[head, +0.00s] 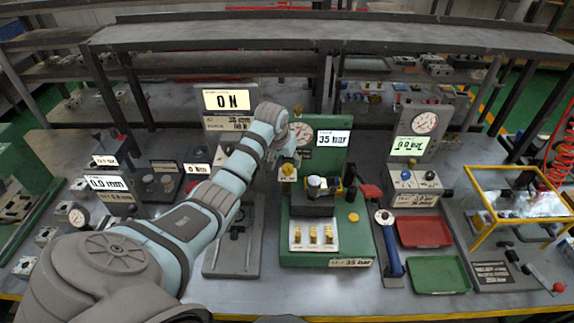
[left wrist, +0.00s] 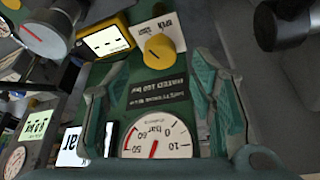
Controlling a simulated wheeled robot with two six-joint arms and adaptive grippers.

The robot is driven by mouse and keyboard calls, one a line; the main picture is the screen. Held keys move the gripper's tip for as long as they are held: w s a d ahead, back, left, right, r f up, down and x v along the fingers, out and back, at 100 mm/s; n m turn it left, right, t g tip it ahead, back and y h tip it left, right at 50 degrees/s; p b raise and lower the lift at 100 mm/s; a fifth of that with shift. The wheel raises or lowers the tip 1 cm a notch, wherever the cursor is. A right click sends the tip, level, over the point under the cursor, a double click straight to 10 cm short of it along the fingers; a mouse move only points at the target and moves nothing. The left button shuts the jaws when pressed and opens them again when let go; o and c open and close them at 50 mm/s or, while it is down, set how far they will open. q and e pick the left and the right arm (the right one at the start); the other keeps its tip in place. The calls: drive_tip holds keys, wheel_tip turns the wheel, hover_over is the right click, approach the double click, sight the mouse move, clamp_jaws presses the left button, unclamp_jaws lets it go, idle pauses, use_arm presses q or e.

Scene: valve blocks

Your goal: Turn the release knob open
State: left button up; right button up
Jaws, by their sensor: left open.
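The release knob is a round yellow knob (left wrist: 158,54) in the left wrist view, with a dark pointer mark, on a white label plate on the green test stand. In the head view a yellow knob (head: 288,170) shows just below my left gripper (head: 290,158). In the left wrist view my left gripper (left wrist: 155,78) is open and empty. Its green fingers stand apart, with the knob beyond and between their tips; I see no contact. The stand's pressure gauge (left wrist: 156,142) shows between the fingers. A screen (head: 333,137) on the stand reads 35 bar. My right gripper is not in view.
The green stand (head: 360,238) holds a clamped block and a white tray with several brass fittings. A grey shelf (head: 300,33) spans the back.

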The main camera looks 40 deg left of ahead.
sight(288, 167)
use_arm(q)
drive_tip(key=x, duration=0.3)
drive_tip(key=shift+f, duration=0.3)
drive_tip(key=shift+w, duration=0.1)
drive_tip(key=c, duration=1.1)
drive_tip(key=shift+c, duration=0.2)
